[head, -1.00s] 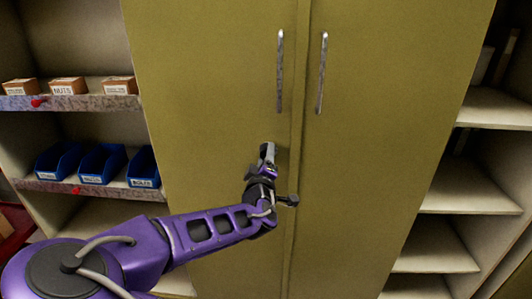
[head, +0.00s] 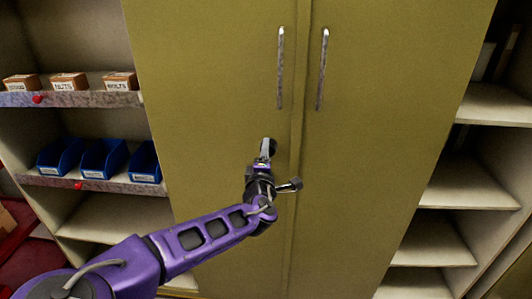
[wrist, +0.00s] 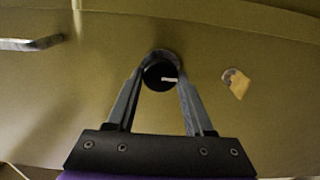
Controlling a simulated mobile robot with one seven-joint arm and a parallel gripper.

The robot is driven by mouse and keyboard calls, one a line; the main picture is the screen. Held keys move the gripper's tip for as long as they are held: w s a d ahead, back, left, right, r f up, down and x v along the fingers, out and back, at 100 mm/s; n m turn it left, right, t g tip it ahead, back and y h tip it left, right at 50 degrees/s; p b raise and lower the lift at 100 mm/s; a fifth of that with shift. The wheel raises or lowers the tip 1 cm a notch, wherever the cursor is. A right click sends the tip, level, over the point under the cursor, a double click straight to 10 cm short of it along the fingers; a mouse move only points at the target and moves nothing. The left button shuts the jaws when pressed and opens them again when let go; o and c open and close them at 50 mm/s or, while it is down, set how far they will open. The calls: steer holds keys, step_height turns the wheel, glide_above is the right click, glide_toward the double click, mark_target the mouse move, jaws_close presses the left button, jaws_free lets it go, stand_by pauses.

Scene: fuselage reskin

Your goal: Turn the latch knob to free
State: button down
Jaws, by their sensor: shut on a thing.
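The latch knob (wrist: 159,74) is a round black knob with a pale mark line, on the face of the olive cabinet door. In the wrist view my gripper (wrist: 160,84) has its two fingers closed around the knob, one on each side. The pale mark on the knob lies roughly level, pointing right. In the head view my gripper (head: 267,148) reaches the left door (head: 215,110) below its handle, and it mostly hides the knob there.
Two vertical metal handles, left (head: 280,68) and right (head: 322,68), stand on the doors above my gripper. Left shelves hold cardboard boxes (head: 70,82) and blue bins (head: 103,158). Right shelves (head: 470,192) are mostly bare. A tan patch (wrist: 238,83) shows on the door beside the knob.

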stand_by(0.3)
steer(key=shift+c, duration=1.8)
jaws_free()
